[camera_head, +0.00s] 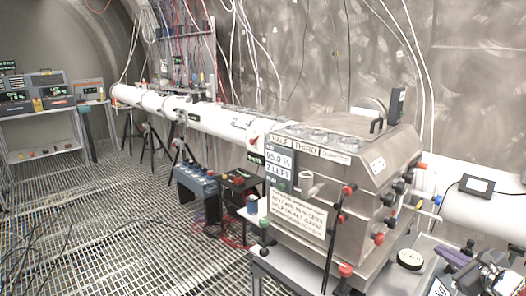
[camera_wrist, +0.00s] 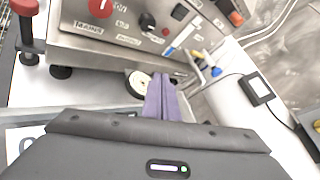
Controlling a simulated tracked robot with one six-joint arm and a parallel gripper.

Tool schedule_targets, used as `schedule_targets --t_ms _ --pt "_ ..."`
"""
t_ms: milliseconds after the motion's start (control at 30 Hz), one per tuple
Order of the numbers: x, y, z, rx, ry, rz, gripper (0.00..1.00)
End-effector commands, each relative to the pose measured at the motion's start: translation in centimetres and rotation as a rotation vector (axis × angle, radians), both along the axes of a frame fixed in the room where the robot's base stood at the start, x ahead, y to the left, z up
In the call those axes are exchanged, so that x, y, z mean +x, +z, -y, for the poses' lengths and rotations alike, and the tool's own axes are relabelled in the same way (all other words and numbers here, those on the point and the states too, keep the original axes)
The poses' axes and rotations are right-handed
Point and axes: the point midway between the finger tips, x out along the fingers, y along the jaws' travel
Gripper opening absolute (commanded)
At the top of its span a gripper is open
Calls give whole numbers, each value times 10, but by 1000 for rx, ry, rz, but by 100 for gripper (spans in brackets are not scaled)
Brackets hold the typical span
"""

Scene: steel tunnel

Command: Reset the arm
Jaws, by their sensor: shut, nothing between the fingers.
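My gripper (camera_wrist: 166,82) shows in the wrist view with its two purple fingers together and nothing between them. It points toward the base of a steel box (camera_wrist: 135,48) with knobs and labels. A white round disc (camera_wrist: 138,84) lies on the table just left of the fingertips; I cannot tell whether they touch. In the head view my arm is at the lower right corner, with a purple finger part (camera_head: 456,257) showing beside the table. The steel box (camera_head: 345,215) stands left of it, and the white disc (camera_head: 410,259) lies between them.
A long white tube (camera_head: 210,115) on tripods runs back from the box. Red-topped posts (camera_head: 344,270) stand at the table's front. A black adapter (camera_head: 477,186) with a cable lies at the right. Shelves (camera_head: 40,130) with instruments stand far left. The grated floor (camera_head: 110,220) is mostly open.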

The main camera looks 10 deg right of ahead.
Motion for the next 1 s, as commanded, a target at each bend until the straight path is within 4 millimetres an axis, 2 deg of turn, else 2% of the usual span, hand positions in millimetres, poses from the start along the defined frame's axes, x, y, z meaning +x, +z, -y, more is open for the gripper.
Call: schedule_targets --t_ms 267,367,567,800,1000 --pt "14 15 -60 -96 152 -45 0" --pt "18 21 -89 -146 227 -66 0" --pt "18 35 -173 -306 449 -125 0" --pt "-5 44 -273 -546 741 -192 0" --pt "-39 47 -338 -763 969 -232 0"
